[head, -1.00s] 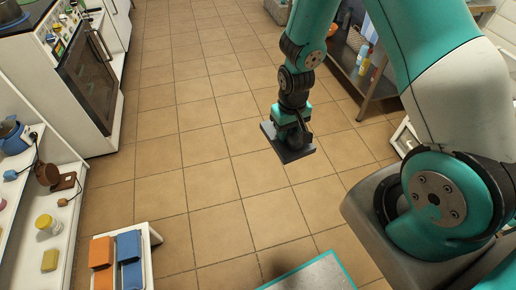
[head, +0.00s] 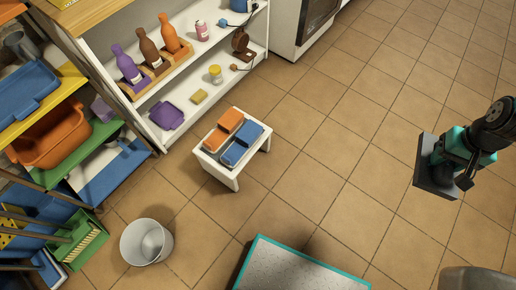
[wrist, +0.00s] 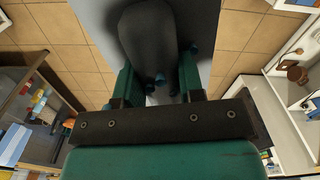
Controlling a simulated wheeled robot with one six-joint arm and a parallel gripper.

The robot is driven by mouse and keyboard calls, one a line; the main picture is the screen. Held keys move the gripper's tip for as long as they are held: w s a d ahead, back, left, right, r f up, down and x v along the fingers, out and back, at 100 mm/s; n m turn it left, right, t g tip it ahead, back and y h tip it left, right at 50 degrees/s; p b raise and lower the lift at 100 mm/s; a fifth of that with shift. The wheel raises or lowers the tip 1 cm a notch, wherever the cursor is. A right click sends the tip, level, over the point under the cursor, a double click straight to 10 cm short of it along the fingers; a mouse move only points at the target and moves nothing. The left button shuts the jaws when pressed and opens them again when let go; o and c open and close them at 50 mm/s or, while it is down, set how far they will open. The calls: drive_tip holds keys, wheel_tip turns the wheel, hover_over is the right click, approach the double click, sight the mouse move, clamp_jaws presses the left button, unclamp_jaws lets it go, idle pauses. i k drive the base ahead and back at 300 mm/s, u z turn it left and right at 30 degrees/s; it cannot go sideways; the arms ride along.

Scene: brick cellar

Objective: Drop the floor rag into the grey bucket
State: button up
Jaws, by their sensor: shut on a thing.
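My gripper (head: 460,158) is at the right of the head view, above the tiled floor, pointing down. It is shut on a flat dark grey piece, which I take to be the floor rag (head: 432,180). In the wrist view the rag (wrist: 95,18) spreads out beyond the jaws as a grey-blue sheet, partly hidden by a dark rounded part between them. The grey bucket (head: 128,246) stands upright on the floor at the lower left of the head view, open at the top, far from my gripper.
A small white stool (head: 224,177) bearing orange and blue folded pieces stands between bucket and gripper. A teal-edged grey board (head: 290,268) is at the bottom. A rack with bins (head: 50,140) and a white shelf (head: 185,95) line the left. Floor at centre right is clear.

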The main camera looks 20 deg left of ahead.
sight(156, 249)
drive_tip(key=u, duration=2.85)
drive_tip(key=k, duration=0.5)
drive_tip(key=u, duration=0.55)
drive_tip(key=i, duration=0.85)
drive_tip(key=z, duration=0.3)
